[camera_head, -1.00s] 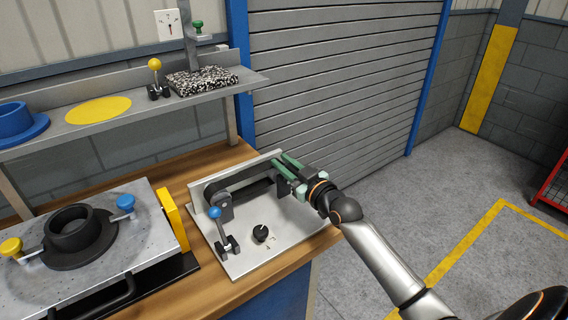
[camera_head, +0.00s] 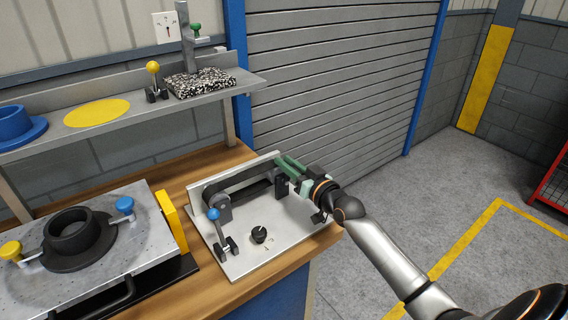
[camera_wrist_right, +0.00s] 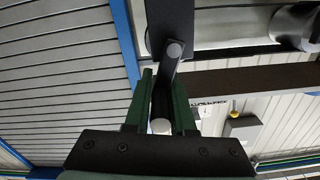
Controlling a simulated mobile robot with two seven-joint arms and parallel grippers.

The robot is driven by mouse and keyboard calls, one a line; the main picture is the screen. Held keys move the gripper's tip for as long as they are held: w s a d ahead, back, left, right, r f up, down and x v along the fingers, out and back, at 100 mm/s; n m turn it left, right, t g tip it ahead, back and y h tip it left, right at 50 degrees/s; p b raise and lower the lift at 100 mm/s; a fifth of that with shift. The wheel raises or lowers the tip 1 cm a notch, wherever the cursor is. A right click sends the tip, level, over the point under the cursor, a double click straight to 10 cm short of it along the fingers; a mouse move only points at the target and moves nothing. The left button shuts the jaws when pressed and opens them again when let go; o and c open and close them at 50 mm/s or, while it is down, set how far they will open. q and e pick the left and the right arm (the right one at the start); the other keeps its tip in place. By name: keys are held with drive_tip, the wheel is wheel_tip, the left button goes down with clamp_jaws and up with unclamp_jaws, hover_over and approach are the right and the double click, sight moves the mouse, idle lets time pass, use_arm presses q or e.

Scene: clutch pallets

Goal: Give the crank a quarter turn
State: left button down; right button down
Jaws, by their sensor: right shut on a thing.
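The crank (camera_wrist_right: 165,85) shows in the right wrist view as a dark arm with round grey ends, one of them at a dark upright plate. My right gripper (camera_wrist_right: 162,78) has its two green fingers on either side of the crank and is shut on it. In the head view the right gripper (camera_head: 284,161) is at the far right end of the belt unit (camera_head: 240,192), and its fingers and the bench fixture hide most of the crank there. My left gripper is not in view.
The grey base plate (camera_head: 285,235) carries a blue-knobbed lever (camera_head: 214,214) and a black knob (camera_head: 259,235). A yellow block (camera_head: 172,221) and a fixture plate (camera_head: 120,240) stand to the left. A shelf (camera_head: 140,112) runs behind. Floor to the right is open.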

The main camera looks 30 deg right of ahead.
drive_tip(key=m, duration=0.2)
drive_tip(key=d+f+m, duration=0.1)
drive_tip(key=shift+d+m, duration=0.3)
drive_tip(key=shift+m, duration=0.1)
drive_tip(key=m, duration=0.1)
drive_tip(key=d+f+m+b, duration=0.1)
drive_tip(key=m, duration=0.1)
drive_tip(key=shift+f+m+b, duration=0.1)
drive_tip(key=shift+m+b, duration=0.2)
drive_tip(key=m, duration=0.1)
drive_tip(key=f+m, duration=0.1)
drive_tip(key=m+b, duration=0.1)
drive_tip(key=m, duration=0.1)
drive_tip(key=shift+w+d+f, duration=0.1)
drive_tip(key=shift+d+f, duration=0.1)
drive_tip(key=shift+f, duration=0.1)
drive_tip(key=shift+f+m+b, duration=0.3)
drive_tip(key=shift+f+m, duration=0.15)
drive_tip(key=shift+m, duration=0.65)
drive_tip(key=shift+f, duration=0.1)
drive_tip(key=c, duration=0.8)
unclamp_jaws()
drive_tip(key=shift+r, duration=0.2)
